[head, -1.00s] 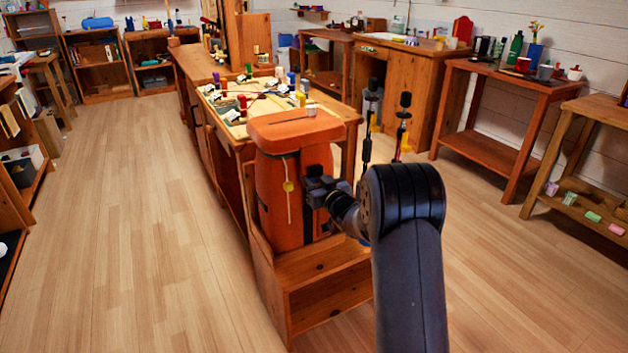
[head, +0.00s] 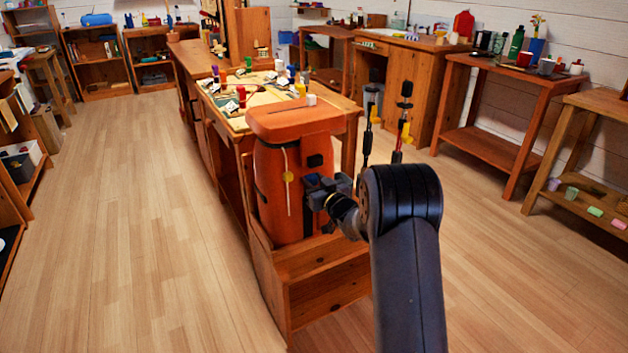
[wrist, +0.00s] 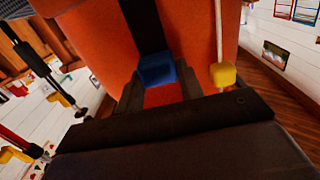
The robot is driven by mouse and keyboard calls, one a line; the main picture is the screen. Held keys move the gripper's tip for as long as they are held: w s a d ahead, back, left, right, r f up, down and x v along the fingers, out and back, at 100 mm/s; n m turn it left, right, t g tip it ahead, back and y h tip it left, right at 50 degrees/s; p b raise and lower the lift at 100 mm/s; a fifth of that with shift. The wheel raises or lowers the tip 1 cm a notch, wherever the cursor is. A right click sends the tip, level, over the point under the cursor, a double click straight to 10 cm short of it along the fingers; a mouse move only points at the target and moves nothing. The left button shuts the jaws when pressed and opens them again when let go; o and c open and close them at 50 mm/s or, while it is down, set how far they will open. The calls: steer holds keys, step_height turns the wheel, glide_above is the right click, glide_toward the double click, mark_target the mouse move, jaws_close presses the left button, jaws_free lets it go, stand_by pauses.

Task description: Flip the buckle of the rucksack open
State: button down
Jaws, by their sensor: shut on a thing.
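The orange rucksack (head: 272,195) stands upright on a wooden stepped stand, its flat lid on top. In the wrist view its orange front (wrist: 90,45) fills the upper middle. A black strap (wrist: 143,25) runs down to the blue buckle (wrist: 157,70). The buckle sits between the tips of my gripper (wrist: 158,84), which is shut on it. A yellow toggle (wrist: 222,75) on a pale cord hangs right of the buckle, apart from my fingers.
The wooden stand (head: 315,290) juts out below my gripper. Behind the rucksack is a long table (head: 228,122) with many small things. Two poles with yellow clips (head: 404,132) rise right of the rucksack. Open wooden floor (head: 150,230) lies to the left.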

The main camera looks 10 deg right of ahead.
steer(key=shift+f, duration=0.25)
steer(key=c, duration=0.9)
jaws_free()
steer(key=shift+r, duration=0.1)
steer(key=shift+s, duration=0.1)
steer(key=p+v, duration=0.1)
steer(key=v, duration=0.9)
steer(key=shift+s+d+p, duration=0.1)
steer(key=shift+s+p, duration=0.2)
steer(key=shift+p, duration=0.05)
steer(key=shift+w, duration=0.1)
steer(key=b+x, duration=0.1)
steer(key=x, duration=0.9)
steer(key=shift+w+b, duration=0.3)
steer(key=shift+w, duration=0.05)
steer(key=shift+r+p, duration=0.55)
steer(key=shift+r, duration=0.05)
steer(key=shift+r+p, duration=0.35)
steer(key=shift+r, duration=0.25)
